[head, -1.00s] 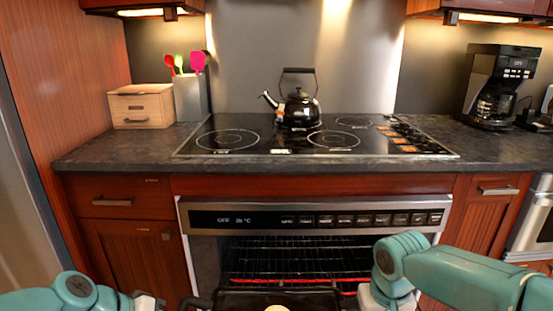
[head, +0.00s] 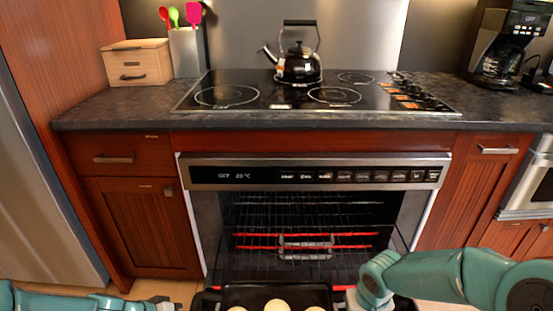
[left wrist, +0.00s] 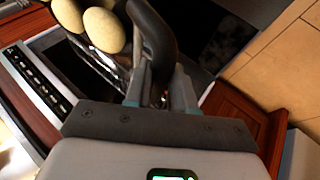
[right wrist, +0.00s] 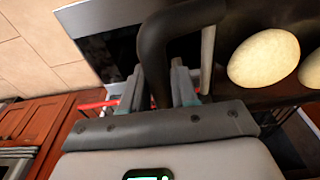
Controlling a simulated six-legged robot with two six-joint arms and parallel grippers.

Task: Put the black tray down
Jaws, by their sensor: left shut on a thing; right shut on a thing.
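The black tray (head: 255,293) is at the bottom centre of the head view, in front of the open oven, and holds several pale round pieces of food (head: 278,306). My left gripper (left wrist: 160,92) is shut on one curved black handle (left wrist: 157,40) of the tray. My right gripper (right wrist: 172,88) is shut on the handle (right wrist: 152,45) at the other end. In the head view the right hand (head: 358,298) is beside the tray's right end, and the left hand is mostly cut off. The tray's underside is hidden.
The oven (head: 315,215) has wire racks and red bars inside. Above it is a black cooktop (head: 250,108) with a kettle (head: 298,66). A wooden box (head: 137,64), a utensil holder (head: 186,52) and a coffee maker (head: 503,48) stand on the dark counter (head: 110,108).

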